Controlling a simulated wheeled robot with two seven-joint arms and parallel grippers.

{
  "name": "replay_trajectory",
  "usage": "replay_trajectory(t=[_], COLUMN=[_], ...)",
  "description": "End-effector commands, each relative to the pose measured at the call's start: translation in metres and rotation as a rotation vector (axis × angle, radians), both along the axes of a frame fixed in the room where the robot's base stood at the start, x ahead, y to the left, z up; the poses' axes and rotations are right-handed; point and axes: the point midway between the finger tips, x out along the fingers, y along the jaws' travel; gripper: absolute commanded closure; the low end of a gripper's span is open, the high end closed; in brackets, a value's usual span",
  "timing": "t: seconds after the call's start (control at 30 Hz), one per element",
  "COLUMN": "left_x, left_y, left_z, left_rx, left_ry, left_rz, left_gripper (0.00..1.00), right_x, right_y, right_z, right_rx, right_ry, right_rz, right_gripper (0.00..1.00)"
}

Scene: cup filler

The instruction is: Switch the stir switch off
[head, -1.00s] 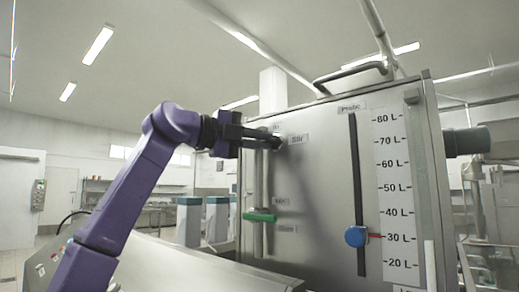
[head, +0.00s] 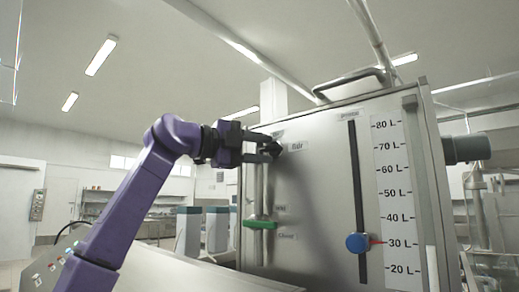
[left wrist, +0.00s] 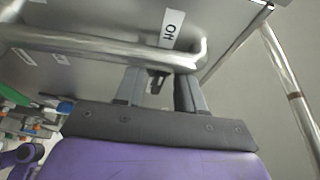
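My left gripper (head: 274,148) is at the upper left of the steel tank front, beside the small "Stir" label (head: 297,147). It also shows in the left wrist view (left wrist: 158,90), with its two fingers apart. A small black lever-like piece (left wrist: 157,81) shows between the fingers and may be the stir switch; I cannot tell whether they touch it. A label (left wrist: 171,27) that seems to read "Off" is just beyond a metal bar (left wrist: 100,45) crossing in front of the fingertips. In the head view the gripper hides the switch. My right gripper is not in view.
The tank front (head: 315,200) carries a green handle (head: 260,223) on a vertical bar. A blue knob (head: 357,242) sits in a dark slot, its red pointer near 30 L on the scale (head: 396,195). A sloping steel surface (head: 190,275) lies below the arm.

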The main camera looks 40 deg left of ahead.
Motion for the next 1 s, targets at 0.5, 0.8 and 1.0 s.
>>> replay_trajectory(t=[0.5,0.8,1.0], left_x=[-0.056,-0.093,-0.094], left_y=[0.029,0.048,0.048], left_z=[-0.002,-0.001,-0.001], left_rx=[-0.001,0.000,0.000], left_ry=[-0.004,0.000,0.000], left_rz=[0.001,0.000,0.000], left_gripper=[0.62,0.62,0.62], right_x=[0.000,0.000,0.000], right_y=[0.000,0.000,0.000], right_z=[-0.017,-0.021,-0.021], right_rx=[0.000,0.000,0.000], right_ry=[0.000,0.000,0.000], right_rz=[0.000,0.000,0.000], right_gripper=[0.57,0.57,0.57])
